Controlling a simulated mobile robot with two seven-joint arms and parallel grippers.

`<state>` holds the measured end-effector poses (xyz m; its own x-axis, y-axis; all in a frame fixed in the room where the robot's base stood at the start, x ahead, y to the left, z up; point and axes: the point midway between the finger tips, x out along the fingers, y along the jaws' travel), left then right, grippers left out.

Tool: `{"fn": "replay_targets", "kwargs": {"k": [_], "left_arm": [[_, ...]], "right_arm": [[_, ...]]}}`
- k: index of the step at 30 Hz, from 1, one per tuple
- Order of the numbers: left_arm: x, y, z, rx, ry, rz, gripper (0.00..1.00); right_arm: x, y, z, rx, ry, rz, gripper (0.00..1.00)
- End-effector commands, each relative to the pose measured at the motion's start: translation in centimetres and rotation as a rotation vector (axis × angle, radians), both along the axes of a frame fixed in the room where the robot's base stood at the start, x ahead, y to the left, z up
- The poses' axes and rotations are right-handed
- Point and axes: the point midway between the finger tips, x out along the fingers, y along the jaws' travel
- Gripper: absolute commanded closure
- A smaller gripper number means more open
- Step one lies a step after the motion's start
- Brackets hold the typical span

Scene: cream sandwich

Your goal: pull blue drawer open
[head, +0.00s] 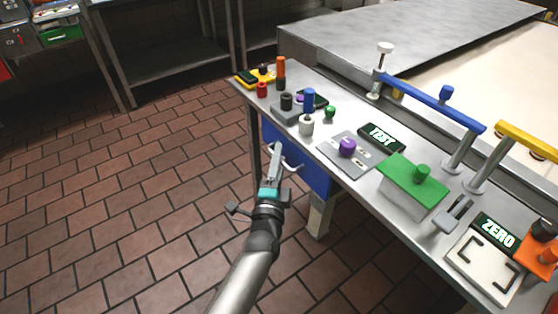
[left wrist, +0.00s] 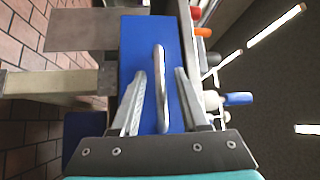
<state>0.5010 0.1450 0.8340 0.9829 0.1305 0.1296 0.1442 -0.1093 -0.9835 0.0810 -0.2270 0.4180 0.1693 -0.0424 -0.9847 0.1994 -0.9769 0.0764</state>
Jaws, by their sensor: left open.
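The blue drawer (head: 314,172) is under the front edge of the steel table, with a metal bar handle (head: 291,154) on its front. In the left wrist view the blue drawer front (left wrist: 136,45) fills the middle, and its handle (left wrist: 161,88) runs lengthwise between the two fingers. My left gripper (head: 277,152) is at the drawer front in the head view. In the left wrist view the left gripper (left wrist: 160,92) is open, one finger on each side of the handle, with gaps visible. The right gripper is not in view.
A table leg (head: 319,215) stands below the drawer. The tiled floor (head: 120,190) in front is clear.

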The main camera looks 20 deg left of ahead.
Motion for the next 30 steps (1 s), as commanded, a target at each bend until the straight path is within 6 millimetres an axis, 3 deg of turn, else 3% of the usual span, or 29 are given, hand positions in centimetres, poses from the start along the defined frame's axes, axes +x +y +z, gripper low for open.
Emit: {"fn": "replay_targets", "kwargs": {"k": [10,22,30], "left_arm": [[0.4,0.1,0.1,0.001,0.0,0.0,0.55],[0.3,0.1,0.1,0.0,0.0,0.0,0.99],[0.3,0.1,0.1,0.0,0.0,0.0,1.0]], "right_arm": [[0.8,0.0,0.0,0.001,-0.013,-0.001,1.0],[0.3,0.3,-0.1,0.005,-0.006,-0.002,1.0],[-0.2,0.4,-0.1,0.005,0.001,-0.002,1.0]]}}
